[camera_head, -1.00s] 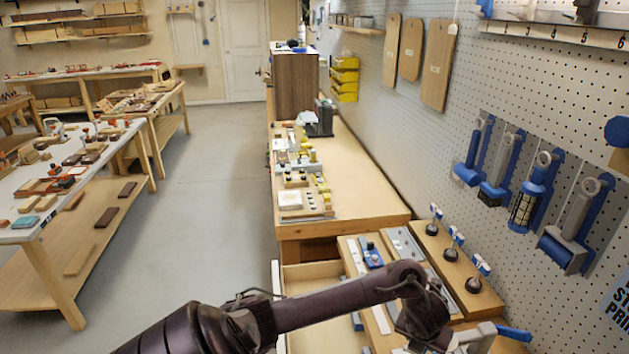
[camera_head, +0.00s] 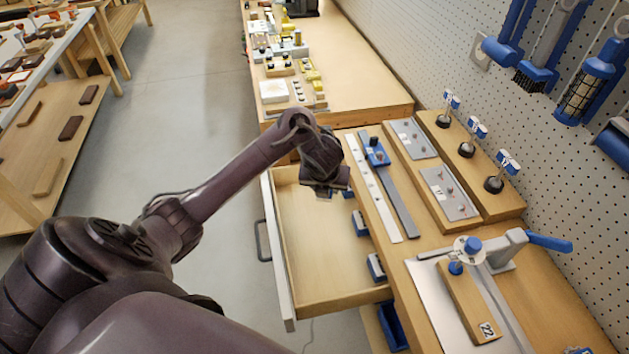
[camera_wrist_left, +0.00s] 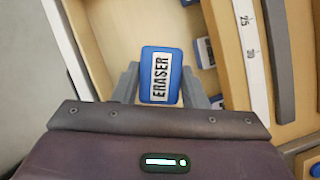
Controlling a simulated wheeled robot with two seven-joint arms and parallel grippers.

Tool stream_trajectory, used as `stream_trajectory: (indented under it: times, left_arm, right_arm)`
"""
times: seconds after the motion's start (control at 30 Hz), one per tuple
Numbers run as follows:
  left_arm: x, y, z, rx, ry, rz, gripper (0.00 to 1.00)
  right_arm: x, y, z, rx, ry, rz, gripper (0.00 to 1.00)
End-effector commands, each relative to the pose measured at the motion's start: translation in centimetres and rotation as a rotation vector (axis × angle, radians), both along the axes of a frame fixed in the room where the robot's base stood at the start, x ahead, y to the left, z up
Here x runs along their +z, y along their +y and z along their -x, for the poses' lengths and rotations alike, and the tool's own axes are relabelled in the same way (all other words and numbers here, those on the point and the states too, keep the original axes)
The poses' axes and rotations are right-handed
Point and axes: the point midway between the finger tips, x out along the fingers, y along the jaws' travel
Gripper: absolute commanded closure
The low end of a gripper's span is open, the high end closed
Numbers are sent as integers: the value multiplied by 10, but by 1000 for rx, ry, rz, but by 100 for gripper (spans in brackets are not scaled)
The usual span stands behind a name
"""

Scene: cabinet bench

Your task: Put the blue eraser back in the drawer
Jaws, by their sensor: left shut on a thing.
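The blue eraser (camera_wrist_left: 174,97), with a white ERASER label, is between the fingers of my left gripper (camera_wrist_left: 161,92) in the left wrist view. The gripper is shut on it. In the head view my left gripper (camera_head: 326,188) hangs over the far part of the open wooden drawer (camera_head: 305,255); the eraser cannot be made out there. The drawer floor (camera_wrist_left: 113,30) shows beyond the eraser in the wrist view. Small blue and white items (camera_head: 375,267) lie along the drawer's right side. My right gripper is not in view.
The bench top to the right holds a white ruler strip (camera_head: 372,188), a blue block (camera_head: 376,153), grey plates (camera_head: 447,192) and a clamp on a board (camera_head: 470,300). A pegboard with blue tools stands at the right. The left-hand drawer floor is clear.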

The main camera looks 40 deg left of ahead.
Motion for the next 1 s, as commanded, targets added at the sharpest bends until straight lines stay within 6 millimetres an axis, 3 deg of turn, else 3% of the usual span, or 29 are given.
stream_trajectory:
  times: [0.03,0.23,0.5,0.6,0.83,1.0]
  left_arm:
    - [-23,-1,1,1,3,2,86]
    - [-64,-1,1,1,2,3,86]
    - [-116,1,1,2,4,-1,86]
    - [-132,1,1,2,4,-2,86]
    - [-149,1,1,1,3,-1,86]
    - [-177,1,1,2,4,-2,86]
  right_arm:
    - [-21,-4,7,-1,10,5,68]
    - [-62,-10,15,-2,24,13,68]
    - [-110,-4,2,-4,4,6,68]
    - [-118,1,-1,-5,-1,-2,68]
    - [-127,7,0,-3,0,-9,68]
    - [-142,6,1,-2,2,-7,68]
